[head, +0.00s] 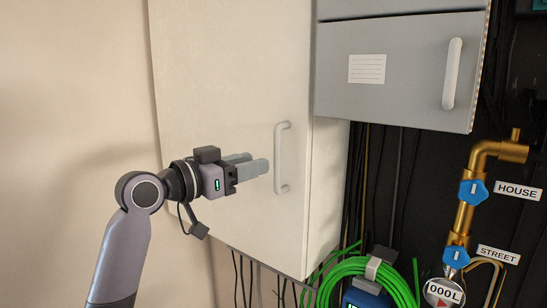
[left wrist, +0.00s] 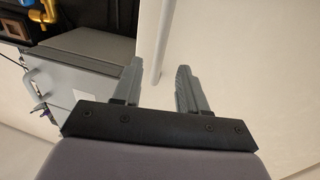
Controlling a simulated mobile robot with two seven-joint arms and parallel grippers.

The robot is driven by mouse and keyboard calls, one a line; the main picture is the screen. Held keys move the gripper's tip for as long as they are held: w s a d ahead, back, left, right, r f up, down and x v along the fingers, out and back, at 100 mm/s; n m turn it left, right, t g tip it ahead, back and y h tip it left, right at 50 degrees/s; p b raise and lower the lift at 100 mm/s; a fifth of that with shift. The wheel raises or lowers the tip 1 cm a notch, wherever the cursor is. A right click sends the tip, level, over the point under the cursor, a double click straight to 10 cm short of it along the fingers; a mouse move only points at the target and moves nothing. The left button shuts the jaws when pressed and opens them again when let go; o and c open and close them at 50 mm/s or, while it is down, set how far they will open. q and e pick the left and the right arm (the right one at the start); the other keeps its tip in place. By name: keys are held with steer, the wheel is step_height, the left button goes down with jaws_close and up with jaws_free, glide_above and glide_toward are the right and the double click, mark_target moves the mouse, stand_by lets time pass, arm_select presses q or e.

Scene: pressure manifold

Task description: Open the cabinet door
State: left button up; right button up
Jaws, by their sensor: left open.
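A tall cream cabinet door (head: 225,75) fills the middle of the head view and looks shut. Its white vertical bar handle (head: 282,158) is near the door's right edge. My left gripper (head: 258,162) is open in front of the door, with its fingertips just left of the handle. In the left wrist view the handle (left wrist: 160,50) shows beyond and between the two spread fingers of the gripper (left wrist: 155,75). I see no contact with the handle. My right gripper is in neither view.
A grey cabinet (head: 405,70) with its own white handle (head: 452,74) is at the upper right. Below it are a green hose coil (head: 350,268), brass pipes (head: 463,215) with blue valves, and a gauge (head: 443,293). Bare wall (head: 75,110) lies left of the door.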

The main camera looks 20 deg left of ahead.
mark_target(275, 158)
arm_select(q)
steer(key=shift+p+x, duration=0.45)
steer(key=shift+x, duration=2.15)
steer(key=shift+c, duration=0.2)
jaws_close()
